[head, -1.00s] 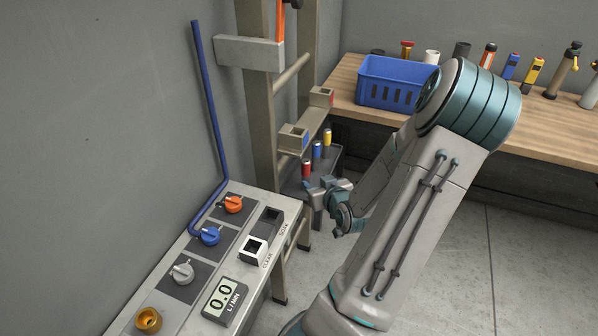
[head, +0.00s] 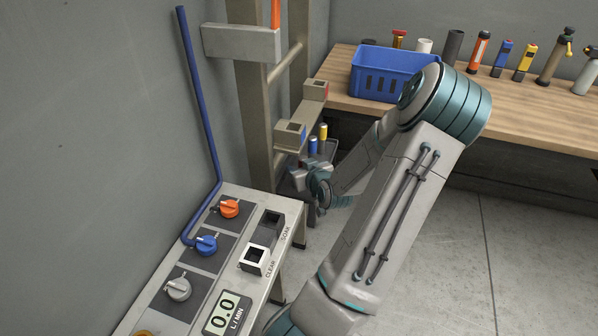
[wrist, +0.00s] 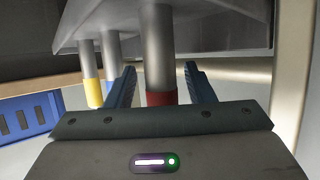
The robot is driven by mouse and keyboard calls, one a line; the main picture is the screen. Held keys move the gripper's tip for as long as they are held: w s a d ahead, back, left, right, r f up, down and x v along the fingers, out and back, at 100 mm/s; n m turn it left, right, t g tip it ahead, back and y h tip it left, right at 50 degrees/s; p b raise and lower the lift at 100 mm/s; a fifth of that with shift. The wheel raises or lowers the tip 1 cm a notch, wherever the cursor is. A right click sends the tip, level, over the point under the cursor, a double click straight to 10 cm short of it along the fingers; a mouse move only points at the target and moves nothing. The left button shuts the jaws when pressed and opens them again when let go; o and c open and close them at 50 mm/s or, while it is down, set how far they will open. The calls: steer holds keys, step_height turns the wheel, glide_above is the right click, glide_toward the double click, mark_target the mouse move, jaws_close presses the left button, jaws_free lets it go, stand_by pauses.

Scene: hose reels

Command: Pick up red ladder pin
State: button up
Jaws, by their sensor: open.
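The red ladder pin, a silver cylinder with a red band, shows in the wrist view (wrist: 160,60), between the two fingers of my gripper (wrist: 160,88). The fingers are open, one on each side of it, with small gaps visible. In the head view my gripper (head: 302,182) is at the small grey shelf beside the ladder, and it hides the red pin. A blue pin (head: 313,146) and a yellow pin (head: 323,132) stand just behind it. In the wrist view the yellow pin (wrist: 92,88) is left of the fingers.
The ladder frame (head: 252,110) with two bracket sockets (head: 290,135) rises close to my gripper. A control console (head: 215,265) with knobs stands in front. A blue crate (head: 385,78) and several tools stand on the wooden bench (head: 520,105). Open floor lies at right.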

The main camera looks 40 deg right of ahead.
steer(key=shift+a, duration=0.1)
jaws_close()
steer(key=shift+r, duration=0.2)
